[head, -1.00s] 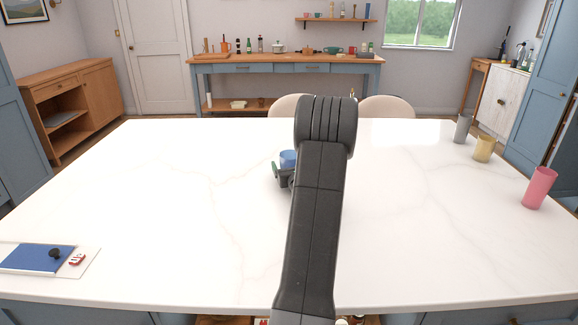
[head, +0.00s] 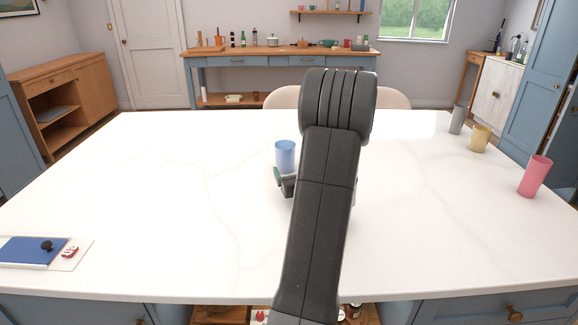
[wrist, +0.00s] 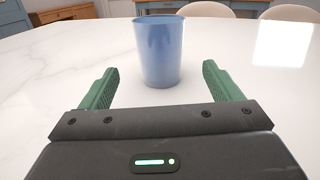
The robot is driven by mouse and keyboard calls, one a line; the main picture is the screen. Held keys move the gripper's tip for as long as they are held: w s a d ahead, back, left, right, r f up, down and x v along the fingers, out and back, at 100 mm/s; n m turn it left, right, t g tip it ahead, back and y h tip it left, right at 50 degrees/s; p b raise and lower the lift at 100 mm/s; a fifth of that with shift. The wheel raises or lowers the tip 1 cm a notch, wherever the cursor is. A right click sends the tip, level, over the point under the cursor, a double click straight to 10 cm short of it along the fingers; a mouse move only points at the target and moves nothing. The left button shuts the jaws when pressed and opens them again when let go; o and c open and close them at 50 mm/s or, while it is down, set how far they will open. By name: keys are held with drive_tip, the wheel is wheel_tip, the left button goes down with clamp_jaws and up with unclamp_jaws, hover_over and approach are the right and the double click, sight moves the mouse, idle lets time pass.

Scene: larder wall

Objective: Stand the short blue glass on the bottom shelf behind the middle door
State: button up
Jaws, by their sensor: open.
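The short blue glass (head: 285,155) stands upright on the white marble island top, just left of my arm in the head view. In the wrist view the blue glass (wrist: 159,52) stands ahead of my gripper (wrist: 157,84), centred between the two green fingers and just beyond their tips. The fingers are spread wide and do not touch the glass. In the head view my gripper (head: 284,184) is mostly hidden behind my arm. No shelf behind a middle door can be made out in these views.
A grey cup (head: 457,120), a yellow cup (head: 480,138) and a pink cup (head: 535,177) stand along the right side of the island (head: 130,190). A blue book (head: 30,250) on a white board lies at the front left. The island's middle left is clear.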

sight(288, 159)
drive_tip(key=shift+o, duration=0.5)
drive_tip(key=shift+b+v, duration=0.4)
drive_tip(key=shift+v, duration=0.4)
drive_tip(key=shift+s+d+b, duration=0.65)
drive_tip(key=shift+s+b, duration=0.35)
drive_tip(key=shift+d+r, duration=0.1)
drive_tip(key=shift+r, duration=0.05)
drive_tip(key=p+x, duration=0.1)
drive_tip(key=x, duration=0.9)
drive_tip(key=a+p+x, duration=0.1)
drive_tip(key=x, duration=0.1)
drive_tip(key=shift+w+r, duration=0.15)
drive_tip(key=shift+w, duration=0.05)
drive_tip(key=shift+w+a, duration=0.15)
drive_tip(key=shift+w, duration=0.25)
drive_tip(key=c, duration=1.3)
